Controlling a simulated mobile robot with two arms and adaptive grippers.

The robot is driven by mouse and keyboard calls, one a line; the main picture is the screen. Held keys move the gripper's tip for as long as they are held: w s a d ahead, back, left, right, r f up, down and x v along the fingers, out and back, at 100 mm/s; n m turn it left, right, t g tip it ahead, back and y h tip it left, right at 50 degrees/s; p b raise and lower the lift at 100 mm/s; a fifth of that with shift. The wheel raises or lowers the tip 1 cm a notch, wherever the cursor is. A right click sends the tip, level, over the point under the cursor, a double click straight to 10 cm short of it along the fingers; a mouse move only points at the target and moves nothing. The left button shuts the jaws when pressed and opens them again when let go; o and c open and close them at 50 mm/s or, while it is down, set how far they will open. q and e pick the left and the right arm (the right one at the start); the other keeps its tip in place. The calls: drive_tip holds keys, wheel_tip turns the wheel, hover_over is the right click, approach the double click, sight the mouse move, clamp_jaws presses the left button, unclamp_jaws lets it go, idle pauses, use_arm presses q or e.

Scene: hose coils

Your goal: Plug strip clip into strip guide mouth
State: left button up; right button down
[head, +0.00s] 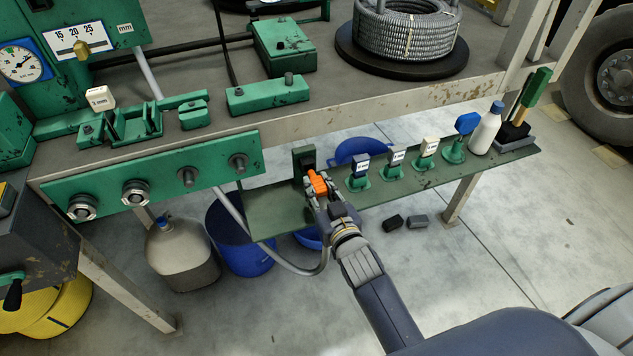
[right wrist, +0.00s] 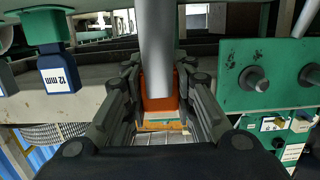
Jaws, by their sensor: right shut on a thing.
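My right gripper (head: 318,188) is over the shelf below the bench's front edge, its fingers shut on an orange clip (head: 317,183). The clip also shows between the fingers in the right wrist view (right wrist: 158,90). A grey strip or hose (head: 322,262) hangs in a loop below the gripper; its end at the fingers is hard to make out. In the right wrist view a grey tube crosses in front of the clip. A dark green block (head: 303,158), possibly the guide, stands just behind the clip. Its mouth is not clear, and I cannot tell whether they touch. My left gripper is out of view.
Several labelled pegs, including a dark blue one (head: 359,170), stand right of the gripper on the green shelf (head: 420,183). A white bottle (head: 485,130) is farther right. A green panel (head: 160,178) with protruding studs is at left. A blue bucket (head: 238,245) stands below.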

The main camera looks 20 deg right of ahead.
sight(322, 197)
drive_tip(key=shift+s, duration=0.1)
drive_tip(key=shift+s+d+r+p, duration=0.1)
drive_tip(key=shift+s+p, duration=0.8)
drive_tip(key=shift+s, duration=2.25)
drive_tip(key=shift+w+p, duration=0.1)
drive_tip(key=shift+p, duration=0.2)
